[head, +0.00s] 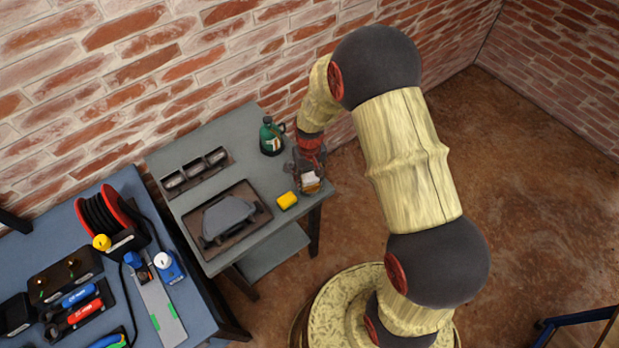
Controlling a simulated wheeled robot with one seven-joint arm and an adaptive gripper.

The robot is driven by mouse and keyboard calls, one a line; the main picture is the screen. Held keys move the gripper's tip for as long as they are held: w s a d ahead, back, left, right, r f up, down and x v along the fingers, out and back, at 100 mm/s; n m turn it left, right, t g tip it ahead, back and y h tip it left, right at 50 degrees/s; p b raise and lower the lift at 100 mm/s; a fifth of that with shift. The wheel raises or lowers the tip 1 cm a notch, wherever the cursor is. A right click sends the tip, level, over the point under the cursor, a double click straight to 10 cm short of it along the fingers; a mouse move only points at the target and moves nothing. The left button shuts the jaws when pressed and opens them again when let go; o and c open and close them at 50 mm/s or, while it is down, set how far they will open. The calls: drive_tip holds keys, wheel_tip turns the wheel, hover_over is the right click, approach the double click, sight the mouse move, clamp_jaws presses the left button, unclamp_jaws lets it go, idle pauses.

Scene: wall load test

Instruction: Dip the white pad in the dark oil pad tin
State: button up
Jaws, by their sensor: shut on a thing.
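My gripper (309,178) is over the right end of the grey table (170,157), seen from above. It is shut on a small white piece, which looks like the white pad (311,184). An orange-brown patch shows at its lower edge. The gripper's fingers partly cover the pad, and I cannot tell whether it touches anything below. I cannot pick out the dark oil pad tin with certainty; it may be hidden under the gripper.
A green bottle (271,137) stands just left of the gripper. A dark tray (263,217) holds a grey part; a three-slot holder (176,188) is behind. A brick wall (200,60) backs the table. A blue bench (60,230) with tools stands left.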

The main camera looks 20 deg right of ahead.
drive_tip(key=shift+r+p, duration=2.25)
drive_tip(key=shift+r, duration=1.25)
drive_tip(key=w+f+b, duration=0.1)
drive_tip(key=b, duration=0.2)
drive_tip(key=shift+w+f, duration=0.1)
drive_tip(key=shift+f, duration=0.2)
drive_tip(key=w+b, duration=0.1)
drive_tip(key=b, duration=0.2)
drive_tip(key=shift+w+f+m, duration=0.1)
drive_tip(key=shift+f+m, duration=0.2)
drive_tip(key=shift+f, duration=0.1)
drive_tip(key=shift+w+r, duration=0.1)
